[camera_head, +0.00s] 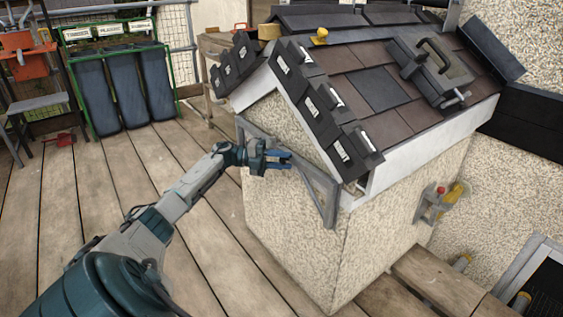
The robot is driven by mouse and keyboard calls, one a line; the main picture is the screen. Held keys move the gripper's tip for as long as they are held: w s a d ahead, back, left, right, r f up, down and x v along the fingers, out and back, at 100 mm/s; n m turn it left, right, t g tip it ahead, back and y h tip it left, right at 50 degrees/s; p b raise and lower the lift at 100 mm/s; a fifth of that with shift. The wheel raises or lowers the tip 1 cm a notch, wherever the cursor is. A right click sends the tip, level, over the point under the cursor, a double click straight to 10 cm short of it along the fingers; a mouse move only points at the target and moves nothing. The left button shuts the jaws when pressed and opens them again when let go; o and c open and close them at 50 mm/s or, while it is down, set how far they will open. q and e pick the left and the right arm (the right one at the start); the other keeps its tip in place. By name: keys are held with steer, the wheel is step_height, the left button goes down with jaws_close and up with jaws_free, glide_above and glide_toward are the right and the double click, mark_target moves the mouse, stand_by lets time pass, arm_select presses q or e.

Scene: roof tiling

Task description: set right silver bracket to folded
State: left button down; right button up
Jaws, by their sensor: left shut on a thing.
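The right silver bracket (322,192) is a grey triangular metal frame on the gable wall of the small house, below the right roof slope. Its inner upper end meets my left gripper. My left gripper (287,160), with blue fingers, is shut on that end, and the fingers hide part of it. A second grey bracket (243,129) shows to the left on the same wall, partly behind my left wrist. Whether the right bracket lies flat or stands out from the wall is hard to tell. My right gripper is not in view.
The tiled roof (375,85) overhangs just above, with black edge tiles (343,147) close to the bracket. A grey tool (435,68) lies on the roof. A green rack (122,80) stands at the back left. The plank deck (110,190) is mostly clear.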

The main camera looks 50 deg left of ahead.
arm_select(q)
steer(key=shift+f, duration=0.15)
steer(key=c, duration=1.3)
jaws_free()
steer(key=shift+w, duration=0.1)
steer(key=shift+w+f, duration=0.1)
steer(key=shift+w, duration=0.05)
steer(key=shift+a, duration=0.1)
steer(key=v, duration=1)
steer(key=shift+s+a, duration=0.15)
steer(key=shift+s, duration=0.15)
